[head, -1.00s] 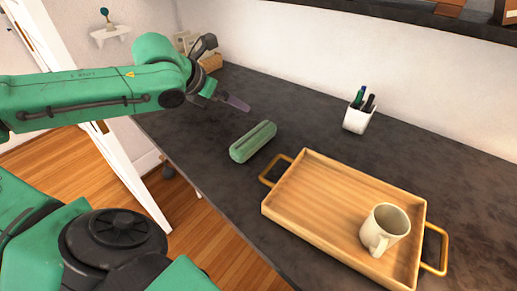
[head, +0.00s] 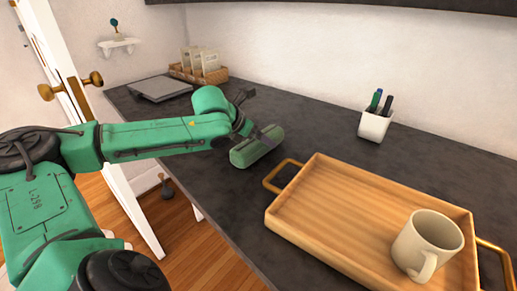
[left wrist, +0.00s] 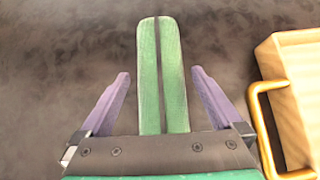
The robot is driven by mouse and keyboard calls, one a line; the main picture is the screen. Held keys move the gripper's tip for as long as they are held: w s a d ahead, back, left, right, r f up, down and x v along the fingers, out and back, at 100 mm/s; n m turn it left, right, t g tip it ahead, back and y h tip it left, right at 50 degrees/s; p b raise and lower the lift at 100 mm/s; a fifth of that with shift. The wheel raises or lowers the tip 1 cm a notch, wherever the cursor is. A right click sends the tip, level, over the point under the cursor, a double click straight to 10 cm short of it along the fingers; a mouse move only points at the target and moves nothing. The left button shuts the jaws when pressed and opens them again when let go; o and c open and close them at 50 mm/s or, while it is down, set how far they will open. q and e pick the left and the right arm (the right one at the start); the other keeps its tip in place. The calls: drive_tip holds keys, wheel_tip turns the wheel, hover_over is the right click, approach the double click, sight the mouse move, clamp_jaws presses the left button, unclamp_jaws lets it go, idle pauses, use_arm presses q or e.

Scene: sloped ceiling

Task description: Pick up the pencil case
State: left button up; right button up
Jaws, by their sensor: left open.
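The green pencil case (head: 257,149) lies on the dark countertop, left of the wooden tray. My left gripper (head: 262,137) is right over it in the head view. In the left wrist view the pencil case (left wrist: 162,75) runs lengthwise between the two purple fingers of my left gripper (left wrist: 161,95). The fingers are open, with a gap to the case on each side. The near end of the case is hidden behind the gripper's body. My right gripper is not in view.
The wooden tray (head: 345,200) with brass handles stands close to the right of the case and holds a white mug (head: 427,245). A pen cup (head: 374,126) stands by the wall. A grey flat object (head: 160,88) and a basket (head: 200,72) are at the back left.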

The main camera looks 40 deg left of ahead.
use_arm(q)
drive_tip(key=x, duration=0.4)
drive_tip(key=shift+s+r, duration=0.1)
drive_tip(key=shift+r, duration=0.05)
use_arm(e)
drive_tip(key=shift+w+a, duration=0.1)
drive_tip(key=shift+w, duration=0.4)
use_arm(q)
drive_tip(key=c, duration=1.5)
drive_tip(key=shift+o, duration=0.2)
drive_tip(key=shift+r, duration=0.1)
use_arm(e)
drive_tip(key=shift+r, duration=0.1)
